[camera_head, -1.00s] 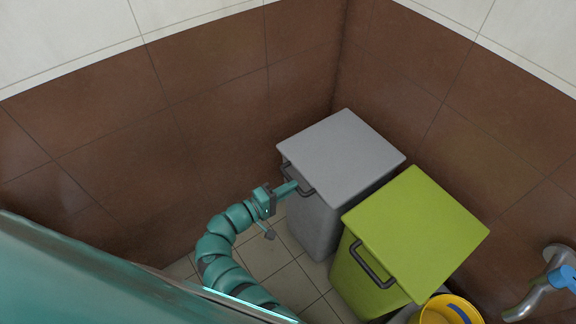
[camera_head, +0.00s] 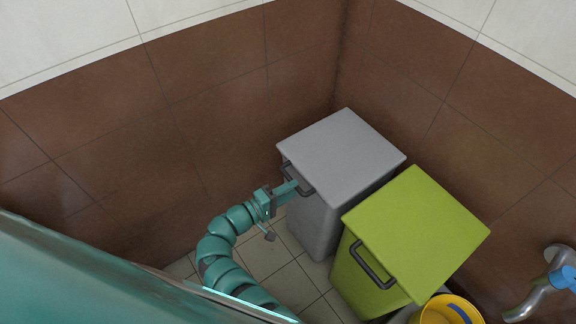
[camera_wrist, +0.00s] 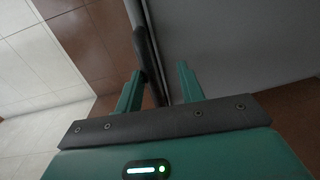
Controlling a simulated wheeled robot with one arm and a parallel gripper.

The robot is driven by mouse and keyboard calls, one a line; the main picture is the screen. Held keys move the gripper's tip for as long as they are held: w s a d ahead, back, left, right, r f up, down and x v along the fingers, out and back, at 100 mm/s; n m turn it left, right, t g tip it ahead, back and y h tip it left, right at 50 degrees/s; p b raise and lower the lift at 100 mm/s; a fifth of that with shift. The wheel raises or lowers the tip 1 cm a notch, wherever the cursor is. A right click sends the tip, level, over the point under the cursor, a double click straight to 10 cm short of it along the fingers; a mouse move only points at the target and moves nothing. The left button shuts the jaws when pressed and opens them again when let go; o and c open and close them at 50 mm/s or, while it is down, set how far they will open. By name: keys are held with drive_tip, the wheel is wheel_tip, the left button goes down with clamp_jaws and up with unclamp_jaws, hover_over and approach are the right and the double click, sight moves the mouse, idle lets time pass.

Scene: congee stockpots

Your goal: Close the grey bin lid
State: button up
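The grey bin (camera_head: 318,222) stands in the corner, its flat grey lid (camera_head: 342,155) lying level on top with no gap that I can make out. A dark handle (camera_head: 288,170) is on its front left side and also shows in the wrist view (camera_wrist: 147,55). My gripper (camera_head: 297,187) is at this handle, below the lid's front edge. In the wrist view my gripper's fingers (camera_wrist: 160,90) are apart, with the handle bar running between them, nearer the left finger. Whether a finger touches it is unclear.
A green bin (camera_head: 415,230) with a dark handle stands right beside the grey one. A yellow bucket (camera_head: 447,312) and a tap (camera_head: 540,290) are at the lower right. Brown tiled walls (camera_head: 230,110) close in behind. Tiled floor (camera_head: 290,265) shows in front of the bins.

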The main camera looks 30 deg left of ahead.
drive_tip(key=shift+s, duration=0.1)
drive_tip(key=b+v, duration=0.2)
drive_tip(key=v, duration=1.5)
drive_tip(key=shift+a, duration=0.15)
drive_tip(key=shift+s, duration=0.1)
